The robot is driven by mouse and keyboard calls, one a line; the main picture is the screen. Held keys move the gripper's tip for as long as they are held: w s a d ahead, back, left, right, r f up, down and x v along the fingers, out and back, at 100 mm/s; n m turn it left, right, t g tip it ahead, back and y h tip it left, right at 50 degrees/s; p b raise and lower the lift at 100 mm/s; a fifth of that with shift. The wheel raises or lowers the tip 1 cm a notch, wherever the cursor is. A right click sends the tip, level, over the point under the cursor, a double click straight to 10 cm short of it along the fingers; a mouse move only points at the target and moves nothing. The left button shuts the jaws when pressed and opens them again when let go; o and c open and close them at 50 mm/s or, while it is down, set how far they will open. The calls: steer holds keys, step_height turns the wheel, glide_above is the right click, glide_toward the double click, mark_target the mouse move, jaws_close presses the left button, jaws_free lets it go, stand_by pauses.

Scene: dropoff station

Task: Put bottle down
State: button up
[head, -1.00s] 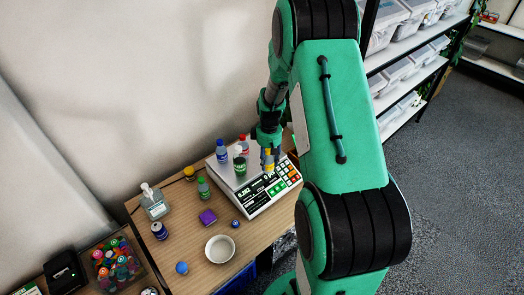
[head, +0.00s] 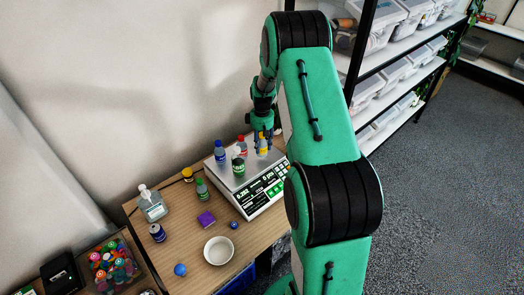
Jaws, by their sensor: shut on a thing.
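My gripper (head: 262,138) is shut on a small yellow bottle (head: 263,147), which looks upright over the back right part of the white scale's metal plate. I cannot tell whether its base touches the plate.
On the wooden table (head: 180,247) are a pump dispenser (head: 152,205), a green bottle (head: 202,191), a purple block (head: 206,219), a white bowl (head: 219,250), blue balls (head: 180,269) and a dark can (head: 157,233). Shelves are at right.

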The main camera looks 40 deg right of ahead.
mark_target(262, 150)
steer(key=shift+f, duration=1.8)
steer(key=shift+f+b, duration=0.1)
steer(key=shift+b, duration=0.2)
steer(key=o, duration=0.9)
steer(key=shift+c, duration=0.2)
step_height(262, 150, up, 12)
steer(key=shift+r+p, duration=0.15)
steer(key=shift+p, duration=0.6)
